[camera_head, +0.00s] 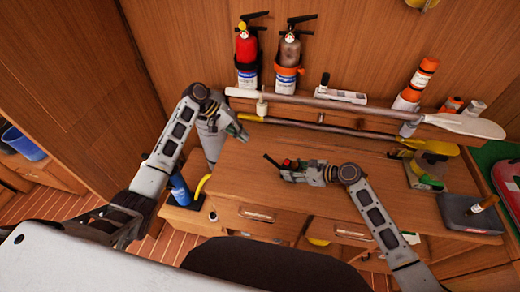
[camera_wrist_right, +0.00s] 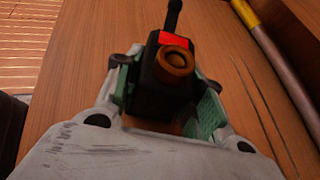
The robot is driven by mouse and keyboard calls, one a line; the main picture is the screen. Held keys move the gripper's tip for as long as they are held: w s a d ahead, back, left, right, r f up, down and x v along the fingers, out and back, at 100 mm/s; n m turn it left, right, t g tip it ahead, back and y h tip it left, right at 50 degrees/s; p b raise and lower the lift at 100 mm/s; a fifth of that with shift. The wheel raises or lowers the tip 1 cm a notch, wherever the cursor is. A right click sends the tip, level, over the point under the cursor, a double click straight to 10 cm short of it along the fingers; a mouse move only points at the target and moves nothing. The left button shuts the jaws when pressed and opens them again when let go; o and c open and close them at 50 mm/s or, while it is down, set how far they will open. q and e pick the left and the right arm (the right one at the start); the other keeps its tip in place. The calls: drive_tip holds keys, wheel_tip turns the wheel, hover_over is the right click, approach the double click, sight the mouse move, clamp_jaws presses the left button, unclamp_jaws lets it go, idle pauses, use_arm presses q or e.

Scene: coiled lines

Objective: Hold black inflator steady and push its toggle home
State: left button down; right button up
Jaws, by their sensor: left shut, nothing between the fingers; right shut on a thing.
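The black inflator (camera_wrist_right: 172,82) has a red patch, a copper-brown ring on its near face and a thin black rod (camera_wrist_right: 174,15) at its far end. My right gripper (camera_wrist_right: 168,98) is shut on the inflator's body, with one green-padded finger on each side. In the head view the right gripper (camera_head: 291,170) holds the inflator low over the wooden counter, its black rod (camera_head: 272,161) pointing left. I cannot tell which part is the toggle or how far in it sits. My left gripper (camera_head: 241,131) is shut and empty, up and left of the inflator.
A white paddle (camera_head: 465,126) and a yellow boat hook (camera_head: 330,130) lie along the back of the counter (camera_head: 330,150). Two extinguishers (camera_head: 246,58) hang on the wall behind. A grey box (camera_head: 470,215) stands at right. The counter's front edge runs below my right gripper.

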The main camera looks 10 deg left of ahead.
use_arm(q)
drive_tip(key=shift+n, duration=1.9)
drive_tip(key=shift+f, duration=0.15)
drive_tip(key=shift+x, duration=4.9)
drive_tip(key=shift+s+d+r+y, duration=0.1)
drive_tip(key=shift+d+r+y, duration=0.2)
drive_tip(key=shift+r+y, duration=0.45)
drive_tip(key=shift+s+d+r+t+y, duration=0.1)
drive_tip(key=shift+d+r+t+y, duration=0.35)
drive_tip(key=shift+r+y, duration=0.35)
drive_tip(key=s+d+r, duration=0.2)
drive_tip(key=d+r, duration=0.2)
drive_tip(key=d, duration=0.3)
drive_tip(key=shift+s+d+r, duration=0.15)
drive_tip(key=shift+d+r, duration=0.1)
drive_tip(key=shift+r, duration=0.15)
